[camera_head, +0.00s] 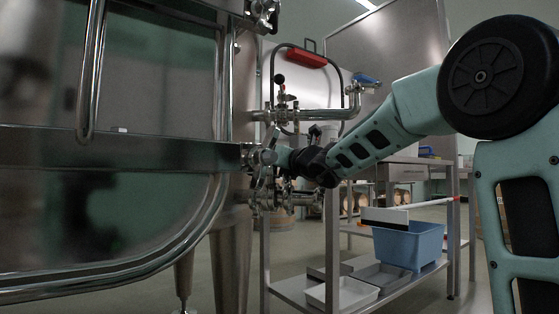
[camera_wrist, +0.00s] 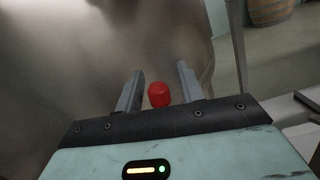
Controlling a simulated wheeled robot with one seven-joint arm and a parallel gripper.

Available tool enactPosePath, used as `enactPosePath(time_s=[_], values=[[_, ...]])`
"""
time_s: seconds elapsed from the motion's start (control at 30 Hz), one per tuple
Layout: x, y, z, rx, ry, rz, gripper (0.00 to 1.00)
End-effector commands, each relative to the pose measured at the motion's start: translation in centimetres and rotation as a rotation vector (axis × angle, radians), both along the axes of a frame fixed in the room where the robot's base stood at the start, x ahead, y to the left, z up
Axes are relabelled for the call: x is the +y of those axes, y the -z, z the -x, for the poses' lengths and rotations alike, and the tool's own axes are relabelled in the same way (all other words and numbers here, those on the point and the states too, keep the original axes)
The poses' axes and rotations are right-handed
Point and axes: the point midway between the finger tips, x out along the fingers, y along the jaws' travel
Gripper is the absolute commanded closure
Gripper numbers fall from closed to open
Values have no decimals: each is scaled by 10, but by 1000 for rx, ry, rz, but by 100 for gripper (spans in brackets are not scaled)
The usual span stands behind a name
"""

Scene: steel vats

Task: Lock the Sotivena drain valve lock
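In the wrist view my gripper (camera_wrist: 160,88) is open, with its two fingers apart. A small red knob (camera_wrist: 159,95) lies between the fingers, with gaps on both sides, so they do not grip it. I cannot tell whether this knob is the drain valve lock; nothing in view carries the name Sotivena. In the head view my gripper (camera_head: 268,157) is at the valve fittings beside the steel vat (camera_head: 120,157), and its fingers are hard to make out there. The knob is hidden in the head view.
Steel pipework with a valve (camera_head: 283,110) stands just above my gripper. A steel cart (camera_head: 455,235) behind holds a blue bin (camera_head: 408,248) and grey trays (camera_head: 345,294). Vat legs (camera_head: 229,265) stand below left. A wooden barrel (camera_wrist: 268,10) is at the back right.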

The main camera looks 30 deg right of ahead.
Motion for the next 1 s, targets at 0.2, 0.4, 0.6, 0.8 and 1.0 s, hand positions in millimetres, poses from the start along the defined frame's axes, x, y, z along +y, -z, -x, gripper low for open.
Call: enactPosePath(time_s=[0.2, 0.4, 0.6, 0.8, 1.0], values=[[-2, 0, 24, 0, 2, 0, 62], [-5, 3, 69, -1, 2, 0, 62], [-8, 10, 117, 1, 3, -1, 62], [-11, 13, 151, 3, 1, -1, 62], [-11, 17, 166, 1, 2, -1, 62]])
